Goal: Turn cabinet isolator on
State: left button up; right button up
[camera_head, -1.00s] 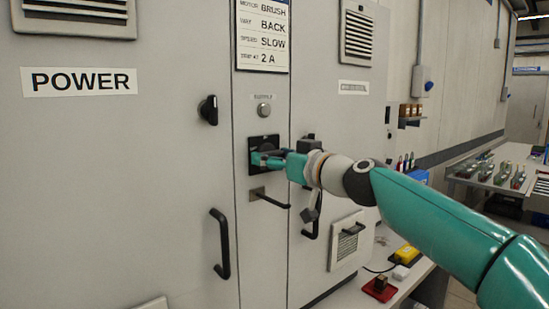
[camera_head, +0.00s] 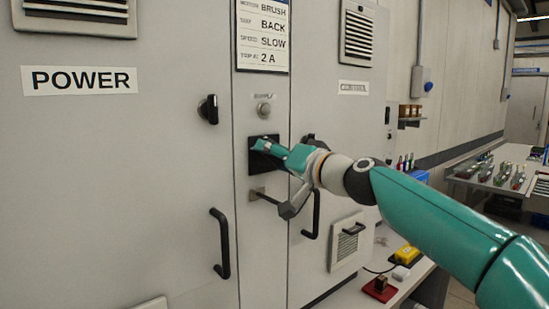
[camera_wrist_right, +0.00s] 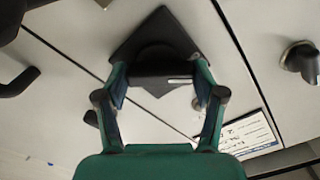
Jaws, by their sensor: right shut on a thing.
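The cabinet isolator is a black square plate (camera_head: 262,170) with a rotary handle, on the narrow middle panel of the grey cabinet. My right gripper (camera_head: 263,147) is at the plate, its teal fingers shut on the handle. In the right wrist view, the handle (camera_wrist_right: 158,68) sits between the two fingers (camera_wrist_right: 160,78), and the plate (camera_wrist_right: 160,24) looks like a diamond behind it. In the head view, the gripper covers much of the handle, so its exact angle is hard to tell. My left gripper is out of view.
A grey button (camera_head: 264,110) is above the isolator; a dark lever (camera_head: 266,198) is just below it, close to my wrist. A black knob (camera_head: 208,110) and door handle (camera_head: 220,244) are to the left. A bench (camera_head: 405,287) stands at the lower right.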

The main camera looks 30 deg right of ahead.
jog(key=shift+d+f+m+p, duration=0.1)
jog(key=shift+m+p, duration=0.2)
jog(key=shift+m, duration=2.2)
jog(key=shift+f+m+p, duration=0.1)
jog(key=shift+m+p, duration=0.2)
jog(key=shift+m, duration=2.2)
jog(key=o, duration=1.1)
jog(key=shift+o, duration=0.2)
jog(key=shift+r, duration=0.1)
